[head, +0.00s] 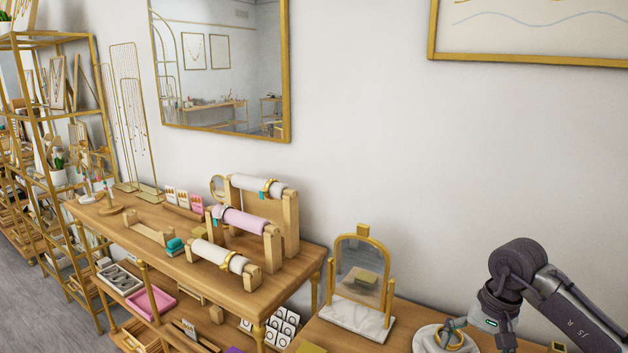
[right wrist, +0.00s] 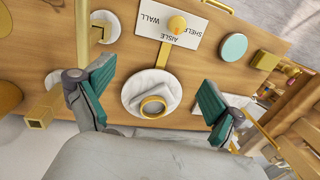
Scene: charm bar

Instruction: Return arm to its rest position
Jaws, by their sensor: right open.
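My right arm (head: 520,275) comes in at the lower right of the head view, its wrist bent down over the side table. In the right wrist view my right gripper (right wrist: 157,92) is open, its two teal-padded fingers spread wide with nothing between them in their grip. A round pale stone dish (right wrist: 137,84) lies below, between the fingers in the picture. A gold bangle (right wrist: 153,114) is on the dish. The dish (head: 425,335) and bangle (head: 452,327) also show beside my wrist in the head view. My left gripper is not in view.
A marble-based gold mirror (head: 360,322) stands left of my right arm. In the right wrist view, a lettered white card (right wrist: 150,35) and a mint disc (right wrist: 233,47) lie on the table.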

